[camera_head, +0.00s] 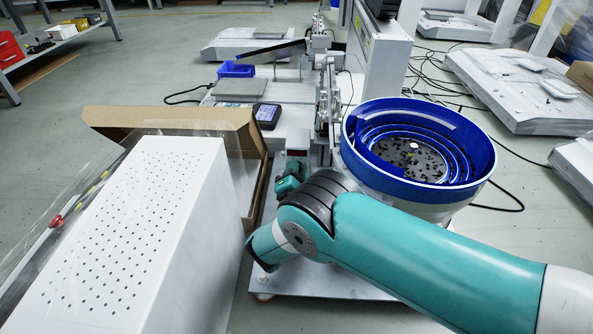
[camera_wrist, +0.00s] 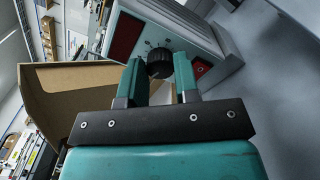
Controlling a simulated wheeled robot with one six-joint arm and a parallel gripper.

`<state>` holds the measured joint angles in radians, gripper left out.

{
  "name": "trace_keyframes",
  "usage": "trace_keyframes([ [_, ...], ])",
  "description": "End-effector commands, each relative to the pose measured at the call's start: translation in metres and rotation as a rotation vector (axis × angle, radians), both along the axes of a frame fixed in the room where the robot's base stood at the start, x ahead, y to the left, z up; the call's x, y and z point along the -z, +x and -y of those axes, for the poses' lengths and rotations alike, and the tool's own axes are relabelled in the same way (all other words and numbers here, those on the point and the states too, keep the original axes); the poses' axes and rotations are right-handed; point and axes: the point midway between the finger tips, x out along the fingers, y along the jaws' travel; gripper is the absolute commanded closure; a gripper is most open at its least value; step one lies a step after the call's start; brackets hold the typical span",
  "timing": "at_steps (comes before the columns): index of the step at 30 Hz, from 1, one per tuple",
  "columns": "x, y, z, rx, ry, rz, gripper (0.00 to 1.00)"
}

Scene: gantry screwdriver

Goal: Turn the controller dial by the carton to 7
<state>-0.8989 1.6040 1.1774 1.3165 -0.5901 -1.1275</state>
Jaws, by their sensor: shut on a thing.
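The controller (camera_wrist: 185,32) is a grey box with a dark red display, a red part at its lower corner and a black round dial (camera_wrist: 160,65) on its face. My gripper (camera_wrist: 159,70) has one teal finger on each side of the dial and is shut on it. The dial's marks are too small to read, and its pointer cannot be told. In the head view, my gripper (camera_head: 289,184) is at the controller (camera_head: 297,158), largely hidden by my wrist. The open brown carton (camera_head: 232,122) is just left of it; it also shows in the wrist view (camera_wrist: 62,90).
A large white perforated box (camera_head: 130,235) stands at the left front. A blue bowl feeder (camera_head: 361,150) is right of my gripper, close behind my arm. A black handheld device (camera_head: 267,114) lies beyond the carton. Cables lie on the floor at right.

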Motion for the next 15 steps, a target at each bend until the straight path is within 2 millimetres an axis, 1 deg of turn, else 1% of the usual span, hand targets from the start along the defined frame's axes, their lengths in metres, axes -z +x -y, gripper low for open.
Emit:
trace_keyframes([
  [6,0.0015,-0.0017,-0.0006,-0.002,0.033,-0.002,0.94],
  [15,0.0018,-0.0019,-0.001,-0.003,0.037,-0.001,0.94],
])
